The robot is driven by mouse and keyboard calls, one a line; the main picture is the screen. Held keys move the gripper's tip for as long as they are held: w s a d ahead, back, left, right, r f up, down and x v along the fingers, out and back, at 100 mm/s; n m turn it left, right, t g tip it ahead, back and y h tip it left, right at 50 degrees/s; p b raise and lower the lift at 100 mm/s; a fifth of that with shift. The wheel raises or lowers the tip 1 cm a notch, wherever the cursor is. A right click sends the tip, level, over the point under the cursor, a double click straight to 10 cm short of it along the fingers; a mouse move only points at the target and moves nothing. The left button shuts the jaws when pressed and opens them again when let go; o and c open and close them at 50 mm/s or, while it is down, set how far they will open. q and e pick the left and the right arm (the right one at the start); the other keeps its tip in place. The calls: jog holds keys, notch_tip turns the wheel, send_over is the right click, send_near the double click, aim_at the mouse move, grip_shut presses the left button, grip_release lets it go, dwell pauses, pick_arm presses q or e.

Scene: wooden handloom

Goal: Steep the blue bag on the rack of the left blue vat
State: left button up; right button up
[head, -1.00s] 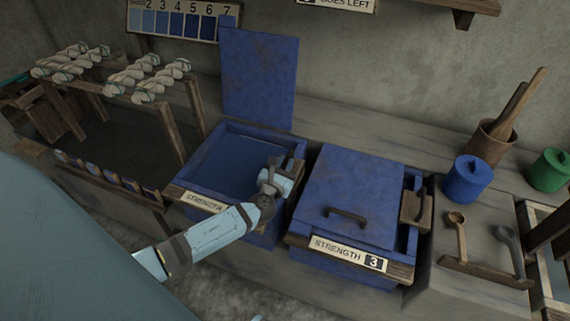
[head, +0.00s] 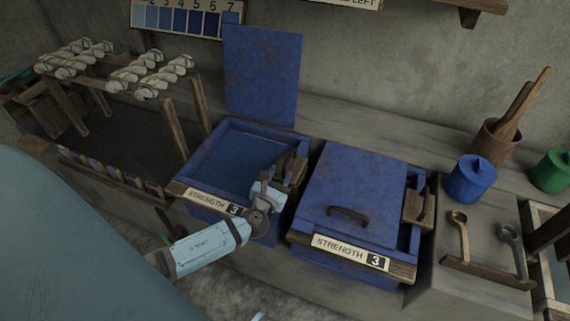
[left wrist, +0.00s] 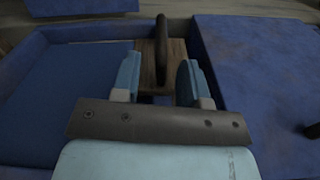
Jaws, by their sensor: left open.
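The left blue vat (head: 186,166) stands open, with its lid (head: 262,75) upright behind it and dark blue liquid (head: 240,158) inside. Its front label (head: 207,200) reads STRENGTH 3. A wooden rack piece (left wrist: 175,62) with a dark upright handle (left wrist: 162,45) sits at the vat's right side. My left gripper (left wrist: 158,82) is open, with its fingers on either side of the rack piece in the wrist view. In the head view the left gripper (head: 273,186) is at the vat's right front corner and partly hides that side. I cannot make out a blue bag.
A second blue vat (head: 345,190) with its lid shut stands close on the right. Pale twisted skeins (head: 150,75) lie on a wooden frame at the left.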

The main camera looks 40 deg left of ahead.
pick_arm(q)
jog(key=v, duration=0.8)
jog(key=shift+s+a, duration=0.1)
jog(key=shift+a, duration=0.05)
pick_arm(e)
jog(key=shift+w+a+r, duration=0.2)
jog(key=shift+w+r, duration=0.05)
jog(key=shift+w, duration=0.05)
jog(key=shift+s+f, duration=0.1)
jog(key=shift+s+d+f, duration=0.2)
jog(key=shift+s+f, duration=0.1)
jog(key=shift+f, duration=0.05)
jog(key=shift+w+a+r, duration=0.1)
jog(key=shift+w+r, duration=0.05)
jog(key=shift+w+a+r, duration=0.15)
jog(key=shift+w+r, duration=0.15)
jog(key=shift+s+f, duration=0.1)
jog(key=shift+s+d+f, duration=0.25)
jog(key=shift+s+f, duration=0.1)
jog(key=shift+s, duration=0.05)
